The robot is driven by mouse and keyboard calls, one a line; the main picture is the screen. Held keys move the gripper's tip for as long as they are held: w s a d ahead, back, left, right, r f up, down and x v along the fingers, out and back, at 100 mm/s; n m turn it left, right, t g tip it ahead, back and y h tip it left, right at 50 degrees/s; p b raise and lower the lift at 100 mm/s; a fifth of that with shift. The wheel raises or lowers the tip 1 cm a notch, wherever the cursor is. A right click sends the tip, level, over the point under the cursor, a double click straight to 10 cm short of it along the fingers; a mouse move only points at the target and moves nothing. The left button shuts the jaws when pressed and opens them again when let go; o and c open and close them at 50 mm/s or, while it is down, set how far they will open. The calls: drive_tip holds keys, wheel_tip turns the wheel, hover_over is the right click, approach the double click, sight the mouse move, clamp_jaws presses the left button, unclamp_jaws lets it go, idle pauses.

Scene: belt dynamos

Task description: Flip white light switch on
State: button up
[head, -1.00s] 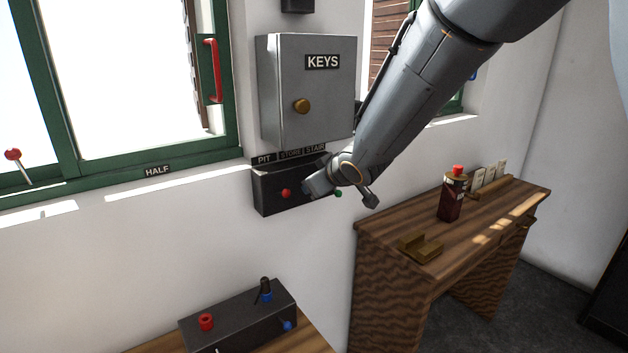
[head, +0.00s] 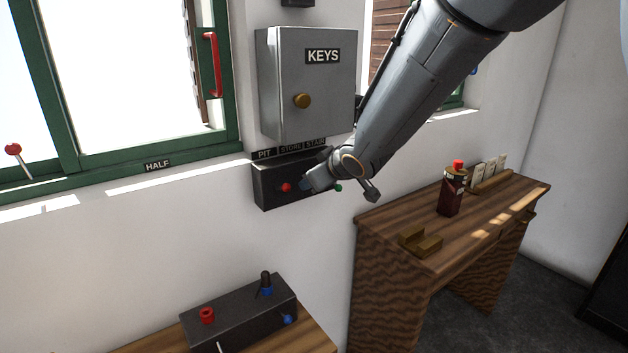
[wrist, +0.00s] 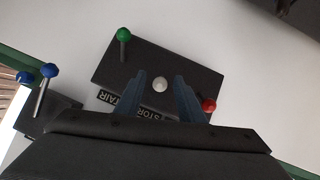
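The black switch box (head: 264,190) hangs on the wall below the key cabinet, under labels PIT, STORE and STAIR. Its red switch (head: 286,187) is at left and its green switch (head: 338,188) at right. My gripper (head: 306,184) is at the middle of the box and hides the white light switch in the head view. In the wrist view, turned upside down, the white switch (wrist: 160,85) shows its round tip between the two open blue-grey fingers of my gripper (wrist: 159,77). Gaps show on both sides of it. The green switch (wrist: 123,35) and red switch (wrist: 208,105) are outside the fingers.
The grey KEYS cabinet (head: 290,85) juts out just above the box. A dark control box (head: 240,318) with red and blue knobs is below. A wooden desk (head: 375,225) with a red-capped bottle (head: 453,190) stands at right. Blue-tipped levers (wrist: 50,70) show in the wrist view.

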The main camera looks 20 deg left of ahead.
drive_tip(key=v, duration=0.7)
drive_tip(key=shift+s+d, duration=0.1)
